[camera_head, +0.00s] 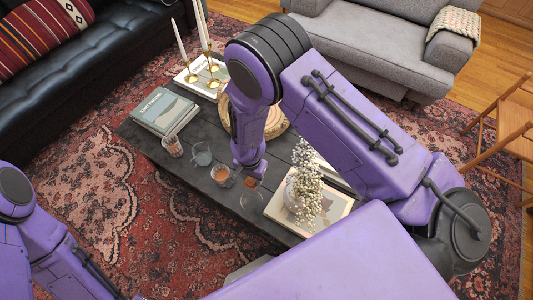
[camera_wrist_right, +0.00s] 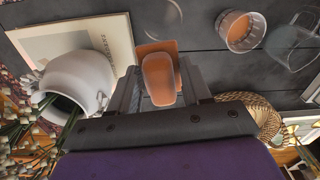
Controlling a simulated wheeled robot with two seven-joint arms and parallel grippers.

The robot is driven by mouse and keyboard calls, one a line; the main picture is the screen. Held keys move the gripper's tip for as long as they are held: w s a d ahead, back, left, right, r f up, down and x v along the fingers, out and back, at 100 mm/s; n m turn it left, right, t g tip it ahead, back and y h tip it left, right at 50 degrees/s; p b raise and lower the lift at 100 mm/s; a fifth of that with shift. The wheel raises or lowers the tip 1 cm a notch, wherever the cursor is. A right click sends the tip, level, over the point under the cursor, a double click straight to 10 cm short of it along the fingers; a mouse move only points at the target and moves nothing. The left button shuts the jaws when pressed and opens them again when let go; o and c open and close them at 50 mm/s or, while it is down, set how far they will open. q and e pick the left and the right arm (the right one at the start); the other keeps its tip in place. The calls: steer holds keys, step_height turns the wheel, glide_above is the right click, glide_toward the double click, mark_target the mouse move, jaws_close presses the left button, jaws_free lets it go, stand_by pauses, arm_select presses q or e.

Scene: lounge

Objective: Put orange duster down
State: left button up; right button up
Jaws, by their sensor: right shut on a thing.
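The orange duster (camera_wrist_right: 159,80) is between the two fingers of my right gripper (camera_wrist_right: 161,88) in the right wrist view. It has a rounded handle and a flatter orange part beyond it. In the head view my right gripper (camera_head: 248,170) points down over the dark coffee table (camera_head: 188,182), and a little of the duster (camera_head: 250,183) shows below it. I cannot tell whether the duster touches the table top. My left arm shows at the lower left, but its gripper is out of view.
A white vase (camera_wrist_right: 80,82) on a book (camera_head: 330,208) stands close to the right gripper. Drinking glasses (camera_head: 221,175) (camera_head: 202,154) (camera_head: 172,146) are to its left, and a clear glass (camera_head: 251,199) is just in front. Books (camera_head: 165,110) and candlesticks (camera_head: 213,78) are farther back.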

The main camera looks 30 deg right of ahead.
mark_target(254, 185)
steer(key=f, duration=0.1)
steer(key=s+f, duration=0.1)
steer(key=f+m, duration=0.1)
steer(key=shift+s+a+f, duration=0.2)
steer(key=shift+s+f, duration=0.05)
steer(key=shift+s, duration=0.1)
steer(key=shift+s+f+b, duration=0.2)
steer(key=shift+f+b, duration=0.05)
steer(key=shift+b, duration=0.2)
steer(key=w+d+f+b, duration=0.4)
steer(key=b, duration=0.2)
steer(key=w+d+f+b, duration=0.4)
steer(key=b, duration=0.2)
steer(key=shift+w+d+f, duration=0.15)
steer(key=shift+w+d, duration=0.05)
steer(key=shift+d, duration=0.1)
steer(key=shift+w+d+f+b, duration=0.3)
steer(key=shift+d+b, duration=0.05)
steer(key=shift+b, duration=0.45)
steer(key=f+b, duration=0.4)
steer(key=b, duration=0.1)
steer(key=shift+w+d+f, duration=0.15)
steer(key=shift+w+d, duration=0.2)
steer(key=shift+w, duration=0.05)
steer(key=shift+r, duration=0.3)
steer(key=o, duration=0.5)
steer(key=shift+s+f, duration=0.1)
steer(key=shift+f, duration=0.15)
steer(key=o, duration=0.4)
steer(key=shift+o, duration=0.2)
